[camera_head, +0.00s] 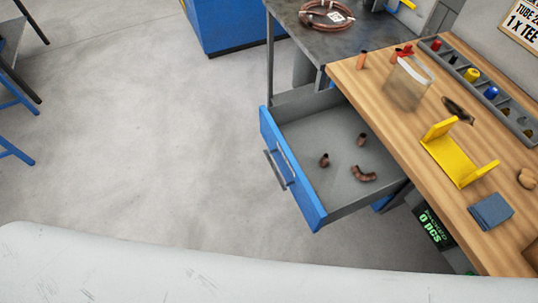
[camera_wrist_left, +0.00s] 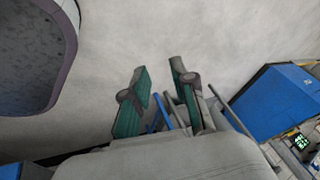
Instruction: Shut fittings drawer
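The fittings drawer (camera_head: 292,165) stands pulled out from under the wooden workbench in the head view. It has a blue front (camera_head: 288,172) with a grey bar handle (camera_head: 278,170) facing left. Several copper fittings, including a curved elbow (camera_head: 363,174), lie on its grey floor. Neither gripper shows in the head view. In the left wrist view my left gripper (camera_wrist_left: 160,80) has its two green-padded fingers apart, with nothing between them but the floor behind. It is away from the drawer handle. My right gripper is out of sight.
The wooden bench (camera_head: 400,150) holds a yellow bracket (camera_head: 458,155), a blue cloth or pad (camera_head: 490,211), a clear bag (camera_head: 408,84) and a grey bin strip (camera_head: 484,92). A metal table (camera_head: 345,40) adjoins it. A blue cabinet (camera_head: 235,22) stands behind. The floor left of the drawer is clear.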

